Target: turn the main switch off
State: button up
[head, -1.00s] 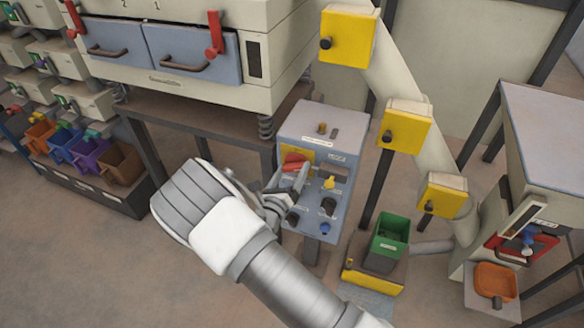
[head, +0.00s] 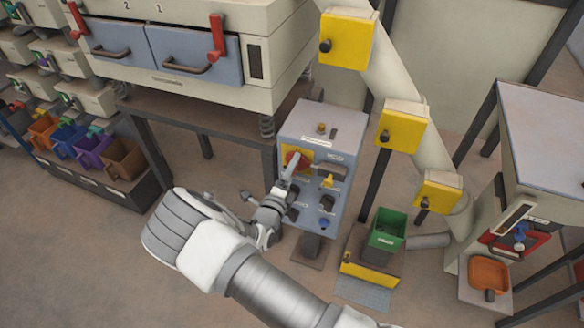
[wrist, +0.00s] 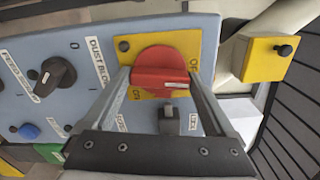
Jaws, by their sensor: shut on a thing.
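The main switch is a red rotary knob (wrist: 160,66) on a yellow plate (wrist: 186,42), on the blue-grey control box (head: 345,130). In the wrist view the knob lies across the picture between my two fingers, with a white mark toward its right end. Small labels sit at the plate's right and lower left; I cannot read them surely. My gripper (wrist: 158,78) is shut on the knob, one finger at each end. In the head view the knob (head: 296,158) is partly hidden by my gripper (head: 291,168).
Other controls share the panel: a black knob (wrist: 56,75), a blue button (wrist: 29,131) and a yellow control (head: 328,181). Yellow boxes (head: 346,40) on a slanting pipe stand right of the control box. A green bin (head: 388,230) is on the floor at lower right.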

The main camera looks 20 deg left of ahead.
jog(key=shift+n, duration=1)
jog(key=shift+f, duration=0.1)
jog(key=o, duration=1.1)
jog(key=shift+s, duration=0.1)
jog(key=shift+c, duration=0.2)
jog(key=s+a, duration=0.1)
jog(key=s, duration=1.6)
jog(key=shift+s+a+p, duration=0.15)
jog(key=shift+p, duration=0.3)
